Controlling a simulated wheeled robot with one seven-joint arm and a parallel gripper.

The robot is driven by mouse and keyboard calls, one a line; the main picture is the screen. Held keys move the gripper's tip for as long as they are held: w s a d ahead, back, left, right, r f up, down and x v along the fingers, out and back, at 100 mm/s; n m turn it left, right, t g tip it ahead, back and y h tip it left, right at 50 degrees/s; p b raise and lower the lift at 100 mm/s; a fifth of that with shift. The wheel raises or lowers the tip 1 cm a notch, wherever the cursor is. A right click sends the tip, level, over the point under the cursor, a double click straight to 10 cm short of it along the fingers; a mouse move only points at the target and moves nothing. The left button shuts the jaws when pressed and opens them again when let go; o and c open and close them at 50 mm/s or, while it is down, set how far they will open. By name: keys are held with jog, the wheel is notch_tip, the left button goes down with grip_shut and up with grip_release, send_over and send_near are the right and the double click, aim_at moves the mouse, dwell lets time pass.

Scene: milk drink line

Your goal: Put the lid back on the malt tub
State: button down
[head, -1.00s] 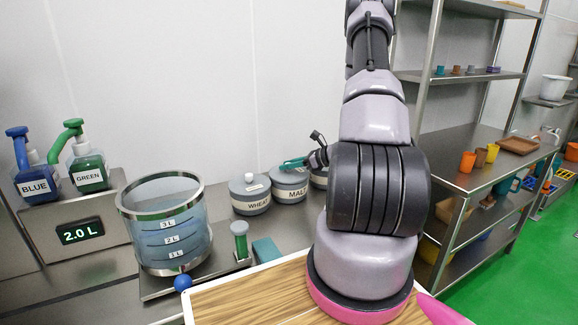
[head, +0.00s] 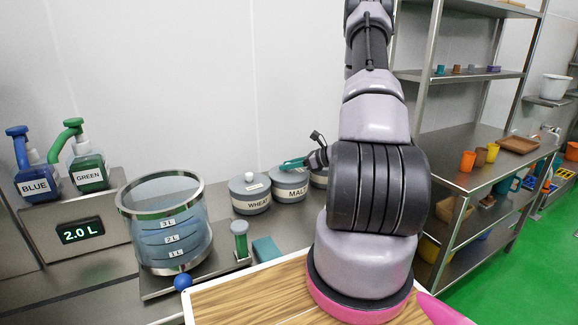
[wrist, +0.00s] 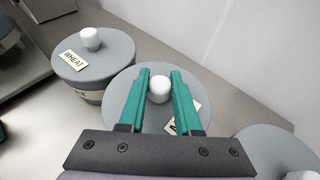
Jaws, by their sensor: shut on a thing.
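The malt tub (head: 290,190) is a grey round tub with a label reading "MAL", its end hidden. It stands right of the wheat tub, partly behind my arm. Its grey lid (wrist: 125,105) with a white knob (wrist: 159,90) shows from above in the wrist view, with a label partly covered by a finger. The lid looks level on top of the tub; whether it is fully seated I cannot tell. My gripper (wrist: 159,76), with teal fingers, is shut on the lid's knob, one finger on each side. It also shows over the tub in the head view (head: 291,163).
The wheat tub (head: 250,199) with its own lid stands close on the left. A third grey tub (wrist: 272,150) is close on the right. A wall rises behind.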

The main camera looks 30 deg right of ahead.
dwell(0.3)
jog(key=shift+c, duration=0.2)
grip_release()
jog(key=shift+r, duration=3.5)
grip_shut()
